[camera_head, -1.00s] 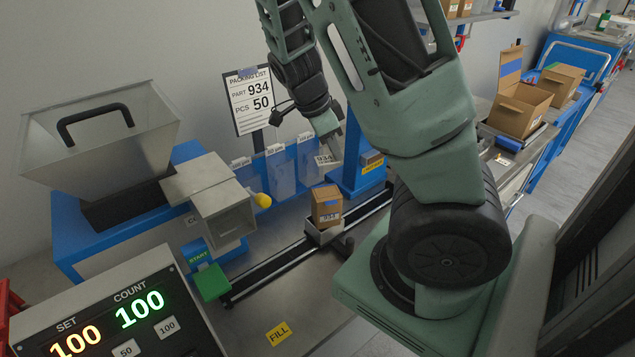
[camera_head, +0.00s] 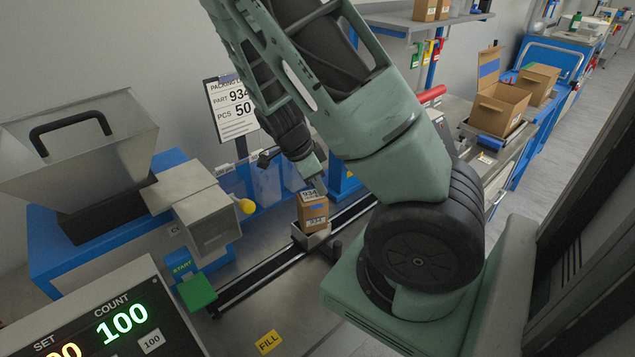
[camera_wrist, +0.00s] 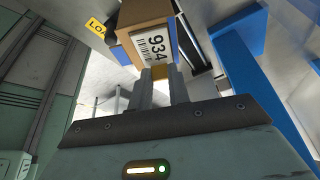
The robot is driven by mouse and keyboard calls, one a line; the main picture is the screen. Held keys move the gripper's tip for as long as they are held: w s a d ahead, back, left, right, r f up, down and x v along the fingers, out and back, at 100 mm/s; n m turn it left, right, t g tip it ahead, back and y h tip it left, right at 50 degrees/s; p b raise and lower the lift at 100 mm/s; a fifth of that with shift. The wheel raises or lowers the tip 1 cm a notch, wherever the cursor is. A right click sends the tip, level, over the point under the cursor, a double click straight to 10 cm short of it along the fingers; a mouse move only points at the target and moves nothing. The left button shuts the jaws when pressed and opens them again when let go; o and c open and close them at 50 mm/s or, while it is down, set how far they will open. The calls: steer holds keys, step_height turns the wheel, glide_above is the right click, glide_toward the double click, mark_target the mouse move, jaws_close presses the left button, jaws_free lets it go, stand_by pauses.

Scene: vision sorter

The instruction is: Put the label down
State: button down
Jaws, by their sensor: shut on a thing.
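The label (camera_head: 310,194), a small white card marked 934, is in my gripper (camera_head: 313,182), which is shut on its edge. In the wrist view the label (camera_wrist: 155,45) extends beyond the fingertips of my gripper (camera_wrist: 159,76) and shows a barcode and 934. A small brown carton (camera_head: 313,211) with a blue strip stands upright in a holder on the black rail. The label is just over or against the carton; I cannot tell whether they touch. In the wrist view the carton (camera_wrist: 146,14) is right behind the label.
A packing list sign (camera_head: 232,108) reads part 934, pcs 50. Clear bins stand behind the rail, partly hidden by my arm. A green START button (camera_head: 197,291) and a counter panel (camera_head: 110,320) showing 100 are at the left. Open cartons (camera_head: 500,105) stand at the right.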

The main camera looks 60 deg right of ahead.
steer(key=c, duration=1.3)
jaws_free()
steer(key=shift+f, duration=0.1)
steer(key=p+v, duration=0.1)
steer(key=v, duration=1.1)
steer(key=shift+s, duration=0.1)
